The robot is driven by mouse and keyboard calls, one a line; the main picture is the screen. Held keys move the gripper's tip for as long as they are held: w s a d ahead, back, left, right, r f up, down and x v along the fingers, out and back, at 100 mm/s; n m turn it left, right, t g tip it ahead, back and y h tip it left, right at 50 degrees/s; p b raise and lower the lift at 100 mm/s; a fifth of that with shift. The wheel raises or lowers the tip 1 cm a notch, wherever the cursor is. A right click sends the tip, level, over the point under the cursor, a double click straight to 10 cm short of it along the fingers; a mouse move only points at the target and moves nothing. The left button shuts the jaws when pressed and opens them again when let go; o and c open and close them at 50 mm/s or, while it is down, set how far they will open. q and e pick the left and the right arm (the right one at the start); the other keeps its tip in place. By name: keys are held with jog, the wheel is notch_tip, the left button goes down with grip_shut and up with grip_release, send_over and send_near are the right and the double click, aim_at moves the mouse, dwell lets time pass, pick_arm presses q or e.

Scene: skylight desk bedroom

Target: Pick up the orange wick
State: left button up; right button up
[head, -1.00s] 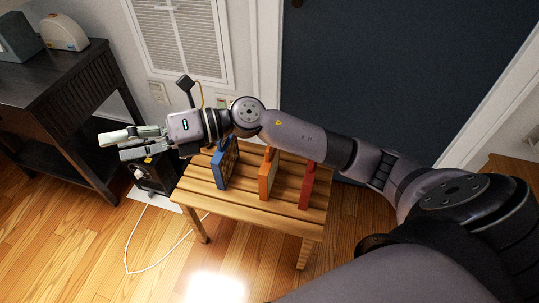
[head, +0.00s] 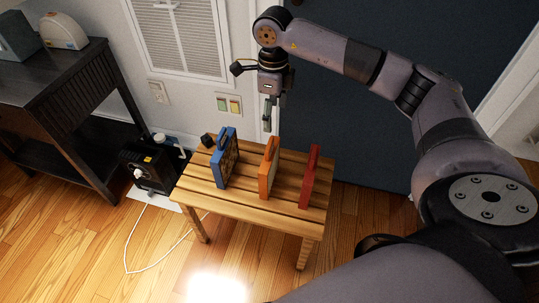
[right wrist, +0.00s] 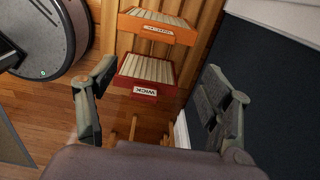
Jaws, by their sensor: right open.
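The orange wick (head: 268,168) is an upright, flat orange piece with a handle on top, standing in the middle of the slatted wooden bench (head: 240,208). In the right wrist view the orange wick (right wrist: 158,27) is at the top, an orange frame with pale slats and a label. My right gripper (head: 268,127) is open and empty, fingers pointing down, above and behind the orange wick and apart from it. In the right wrist view its two fingers (right wrist: 158,76) are wide apart, with the red wick between them in the picture. My left gripper is not in view.
A blue wick (head: 224,158) stands left of the orange one, and a red wick (head: 310,177) stands to its right, also seen in the right wrist view (right wrist: 146,89). A black device (head: 150,168) sits on the floor left of the bench. A dark desk (head: 70,95) stands farther left.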

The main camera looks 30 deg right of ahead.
aim_at(269, 144)
notch_tip(269, 144, down, 8)
jog(key=shift+r+b, duration=0.1)
jog(key=shift+b, duration=0.35)
jog(key=f, duration=0.2)
jog(key=a+f+b, duration=0.1)
jog(key=f, duration=0.1)
jog(key=shift+w+f, duration=0.1)
jog(key=shift+f, duration=0.25)
jog(key=shift+d+f, duration=0.1)
jog(key=shift+f, duration=0.3)
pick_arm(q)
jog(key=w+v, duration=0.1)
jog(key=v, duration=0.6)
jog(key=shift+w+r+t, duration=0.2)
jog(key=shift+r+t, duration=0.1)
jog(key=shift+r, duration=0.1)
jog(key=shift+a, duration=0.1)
pick_arm(e)
jog(key=shift+c, duration=0.5)
jog(key=c, duration=1.5)
jog(key=shift+c, duration=0.3)
jog(key=shift+r, duration=0.15)
